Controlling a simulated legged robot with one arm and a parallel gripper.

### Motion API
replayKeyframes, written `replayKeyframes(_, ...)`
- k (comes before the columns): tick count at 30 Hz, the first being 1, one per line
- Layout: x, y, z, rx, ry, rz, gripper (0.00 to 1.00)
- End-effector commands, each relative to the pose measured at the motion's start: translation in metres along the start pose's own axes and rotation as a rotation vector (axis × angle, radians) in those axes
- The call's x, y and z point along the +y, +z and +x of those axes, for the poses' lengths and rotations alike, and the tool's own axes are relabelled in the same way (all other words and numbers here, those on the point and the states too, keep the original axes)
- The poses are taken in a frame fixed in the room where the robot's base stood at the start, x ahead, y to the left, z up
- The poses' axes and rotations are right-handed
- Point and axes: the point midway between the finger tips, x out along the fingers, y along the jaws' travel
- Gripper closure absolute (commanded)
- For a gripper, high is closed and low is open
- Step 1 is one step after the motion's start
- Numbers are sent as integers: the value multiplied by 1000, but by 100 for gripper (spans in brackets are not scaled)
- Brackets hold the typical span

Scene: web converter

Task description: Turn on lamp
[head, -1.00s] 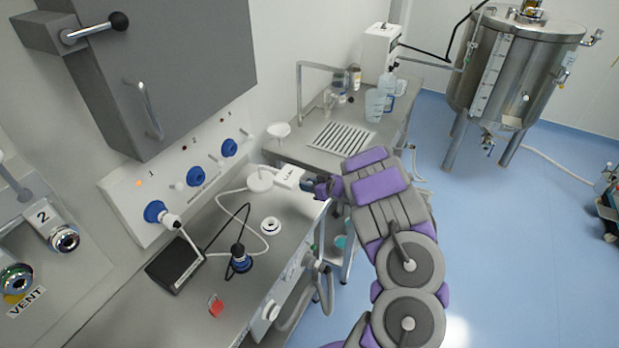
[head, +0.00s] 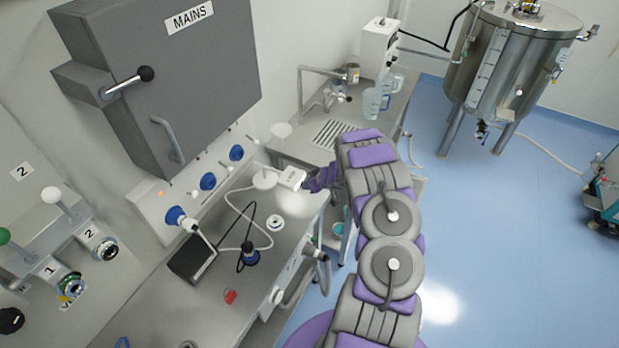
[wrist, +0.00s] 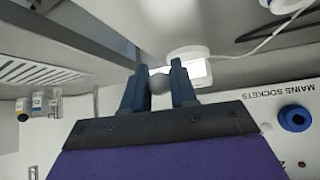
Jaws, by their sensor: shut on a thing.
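The white lamp (head: 289,180) stands on the grey bench, its flat rectangular head beside a round white base (head: 264,181). A pale bright patch lies on the bench just in front of the lamp head. My gripper (head: 311,179) is at the right end of the lamp head. In the wrist view my gripper (wrist: 159,88) has its two blue fingers closed around a small grey round knob (wrist: 159,84). The white lamp (wrist: 198,72) shows just behind the fingers, which partly hide it. How the knob joins the lamp is hidden.
A white cord runs from the lamp across the bench towards the wall sockets (head: 208,181). A black box (head: 192,259), a blue plug (head: 250,255) and a red item (head: 230,296) lie on the bench. A grey mains cabinet (head: 165,85) hangs above. Open floor lies right.

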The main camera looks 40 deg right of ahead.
Motion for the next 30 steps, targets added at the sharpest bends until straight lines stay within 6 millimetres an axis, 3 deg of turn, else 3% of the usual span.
replayKeyframes(21,1,-2,0,-31,9,-6,100)
replayKeyframes(22,1,-2,0,-31,9,-6,71)
replayKeyframes(30,0,-2,-2,-30,8,-8,49)
